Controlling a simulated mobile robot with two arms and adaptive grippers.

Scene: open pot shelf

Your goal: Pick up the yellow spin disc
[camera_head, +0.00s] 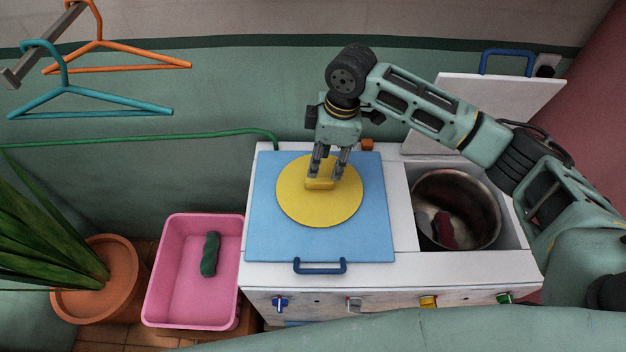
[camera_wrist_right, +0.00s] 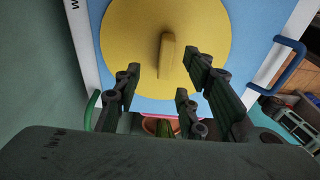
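The yellow spin disc (camera_head: 318,212) lies flat on the blue lid (camera_head: 275,240) of the white unit. A raised yellow bar handle (camera_head: 319,184) stands on the disc. My right gripper (camera_head: 327,176) points down at the handle from above. In the right wrist view my right gripper (camera_wrist_right: 165,75) is open, and the disc (camera_wrist_right: 130,40) fills the area beyond it. The handle (camera_wrist_right: 167,55) shows between its spread fingers, with gaps on both sides. I cannot tell exactly how deep the fingertips reach beside the handle. My left gripper is not in view.
A metal pot (camera_head: 480,215) with a dark red item sits in the open bay at right, behind it a raised white lid (camera_head: 500,95). A pink tub (camera_head: 180,280) with a dark green item (camera_head: 210,254) and a potted plant (camera_head: 85,300) stand left. Hangers (camera_head: 90,112) hang upper left.

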